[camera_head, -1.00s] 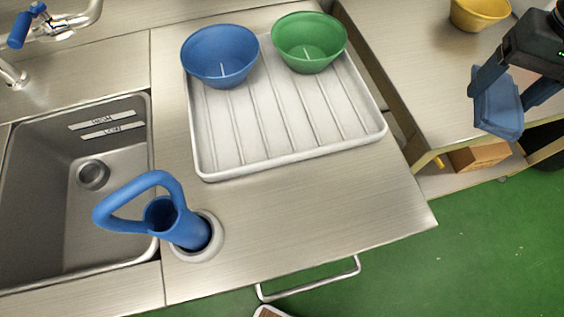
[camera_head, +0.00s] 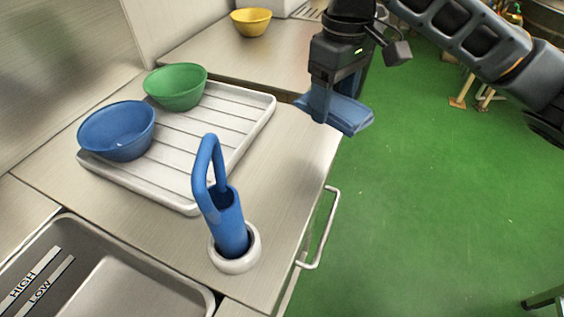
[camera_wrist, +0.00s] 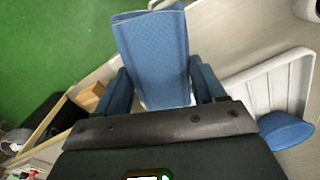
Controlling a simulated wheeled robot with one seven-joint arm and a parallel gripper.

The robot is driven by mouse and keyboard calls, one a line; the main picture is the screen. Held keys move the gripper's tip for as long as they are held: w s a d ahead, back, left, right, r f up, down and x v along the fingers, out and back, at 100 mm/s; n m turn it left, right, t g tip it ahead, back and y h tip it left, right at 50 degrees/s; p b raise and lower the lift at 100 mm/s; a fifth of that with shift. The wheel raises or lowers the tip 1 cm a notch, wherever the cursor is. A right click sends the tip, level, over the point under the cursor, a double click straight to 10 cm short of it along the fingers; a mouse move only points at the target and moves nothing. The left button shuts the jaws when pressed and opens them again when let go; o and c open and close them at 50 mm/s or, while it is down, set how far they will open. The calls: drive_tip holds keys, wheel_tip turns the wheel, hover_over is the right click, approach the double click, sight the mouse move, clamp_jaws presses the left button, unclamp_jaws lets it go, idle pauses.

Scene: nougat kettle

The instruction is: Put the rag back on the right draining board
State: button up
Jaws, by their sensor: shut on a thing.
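My gripper (camera_head: 332,108) is shut on the blue rag (camera_head: 346,115). In the wrist view the rag (camera_wrist: 155,55) hangs between the two fingers. The white ribbed draining board (camera_head: 235,150) lies on the steel counter. A blue bowl (camera_head: 117,131) and a green bowl (camera_head: 176,88) stand on its left part. The right part of the board is bare.
A blue handled tool (camera_head: 228,215) stands upright in a white ring holder near the board's front. The sink (camera_head: 120,280) is at the lower left. A yellow bowl (camera_head: 251,22) stands on the far counter. Green floor (camera_head: 440,200) is open at the right.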

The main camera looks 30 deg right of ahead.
hover_over(289, 165)
wheel_tip(289, 165, down, 5)
drive_tip(key=shift+f, duration=2.05)
drive_tip(key=shift+f, duration=0.15)
drive_tip(key=o, duration=1)
wheel_tip(289, 165, up, 12)
drive_tip(key=p, duration=0.1)
drive_tip(key=shift+s, duration=0.15)
